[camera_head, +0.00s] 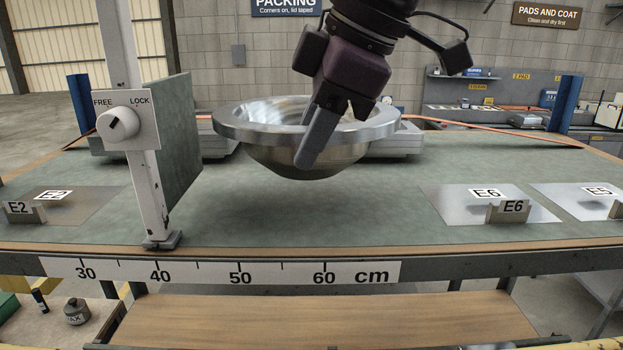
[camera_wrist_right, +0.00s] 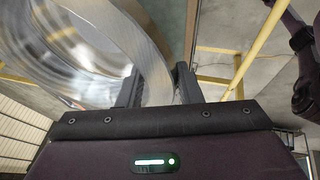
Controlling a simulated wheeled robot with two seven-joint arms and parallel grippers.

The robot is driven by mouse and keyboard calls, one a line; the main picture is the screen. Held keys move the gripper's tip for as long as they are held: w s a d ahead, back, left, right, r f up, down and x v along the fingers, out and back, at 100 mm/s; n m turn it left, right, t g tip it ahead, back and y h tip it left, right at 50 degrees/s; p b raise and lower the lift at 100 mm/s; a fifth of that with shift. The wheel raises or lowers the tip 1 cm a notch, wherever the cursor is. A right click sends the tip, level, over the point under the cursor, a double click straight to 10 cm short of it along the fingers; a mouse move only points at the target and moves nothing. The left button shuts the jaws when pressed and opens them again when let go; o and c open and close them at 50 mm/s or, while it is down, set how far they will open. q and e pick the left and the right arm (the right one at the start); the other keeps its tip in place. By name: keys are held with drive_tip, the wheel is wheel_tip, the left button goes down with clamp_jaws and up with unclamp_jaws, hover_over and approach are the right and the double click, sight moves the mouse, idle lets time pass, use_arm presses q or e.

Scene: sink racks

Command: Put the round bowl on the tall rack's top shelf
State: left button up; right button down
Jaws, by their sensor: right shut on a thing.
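The round bowl (camera_head: 262,148) is a shiny metal bowl with a wide flat rim, upright in the middle of the head view. My right gripper (camera_head: 309,150) comes down from above and is shut on its near rim, with one finger showing outside the bowl. In the right wrist view the bowl (camera_wrist_right: 60,50) appears blurred at upper left, its rim between the two fingers (camera_wrist_right: 157,85). The bowl seems to hang just above the green bench top; the exact gap is unclear. No tall rack can be made out. My left gripper is out of view.
A white post (camera_head: 146,185) with a FREE/LOCK knob and a grey-green panel (camera_head: 178,140) stand left of the bowl. Labelled plates E2 (camera_head: 75,203) and E6 (camera_head: 450,200) lie on the bench (camera_head: 310,220). A low wooden shelf (camera_head: 320,320) lies below.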

drive_tip(key=shift+w+f, duration=0.2)
drive_tip(key=shift+f, duration=0.65)
wheel_tip(320, 180, down, 3)
drive_tip(key=shift+s+r, duration=0.15)
drive_tip(key=shift+f, duration=0.55)
drive_tip(key=c, duration=1)
unclamp_jaws()
drive_tip(key=shift+c, duration=0.2)
drive_tip(key=shift+r, duration=0.1)
drive_tip(key=shift+d+r, duration=0.2)
drive_tip(key=v, duration=1.1)
drive_tip(key=shift+s+a+r, duration=0.1)
drive_tip(key=shift+s+r, duration=0.05)
